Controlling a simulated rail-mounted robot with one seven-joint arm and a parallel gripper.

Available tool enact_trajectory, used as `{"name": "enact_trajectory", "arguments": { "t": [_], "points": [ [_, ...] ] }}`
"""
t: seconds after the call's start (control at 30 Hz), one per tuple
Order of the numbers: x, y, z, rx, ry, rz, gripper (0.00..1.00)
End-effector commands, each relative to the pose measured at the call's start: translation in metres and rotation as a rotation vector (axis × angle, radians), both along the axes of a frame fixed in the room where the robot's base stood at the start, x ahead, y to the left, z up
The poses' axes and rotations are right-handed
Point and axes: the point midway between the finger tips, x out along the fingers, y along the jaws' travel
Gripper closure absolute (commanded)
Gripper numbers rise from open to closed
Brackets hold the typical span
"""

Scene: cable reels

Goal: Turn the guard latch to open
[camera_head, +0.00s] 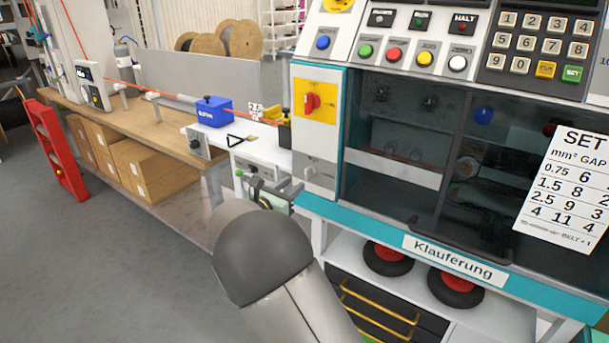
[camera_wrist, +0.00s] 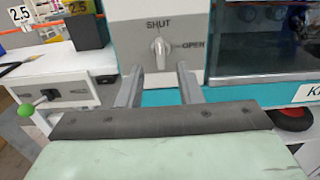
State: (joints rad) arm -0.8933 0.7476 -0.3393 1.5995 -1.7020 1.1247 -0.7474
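The guard latch is a pale grey-white knob (camera_wrist: 161,50) on a light panel in the wrist view. "SHUT" is printed above it and "OPEN" to its right. Its grip stands roughly upright, in line with SHUT. In the head view the latch (camera_head: 310,172) is small, low on the narrow panel left of the dark machine window. My gripper (camera_wrist: 161,85) is open, with one finger on each side below the knob and nothing between them. I cannot tell whether a finger touches the panel. In the head view my arm partly hides the gripper (camera_head: 272,190).
A red rotary switch (camera_head: 312,101) on a yellow plate is above the latch. The dark guard window (camera_head: 400,140) lies to its right. A green-knobbed lever (camera_wrist: 26,110) sticks out at left in the wrist view. A bench (camera_head: 150,125) with a blue box stands further left.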

Motion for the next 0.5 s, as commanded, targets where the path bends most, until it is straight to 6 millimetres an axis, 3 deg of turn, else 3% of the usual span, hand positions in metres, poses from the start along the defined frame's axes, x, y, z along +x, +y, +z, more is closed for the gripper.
{"name": "enact_trajectory", "arguments": {
  "t": [0.2, 0.5],
  "points": [
    [0.037, -0.022, 0.0, -0.001, 0.0, -0.002, 0.67],
    [0.06, -0.035, 0.0, 0.0, 0.001, -0.001, 0.67]
  ]
}}
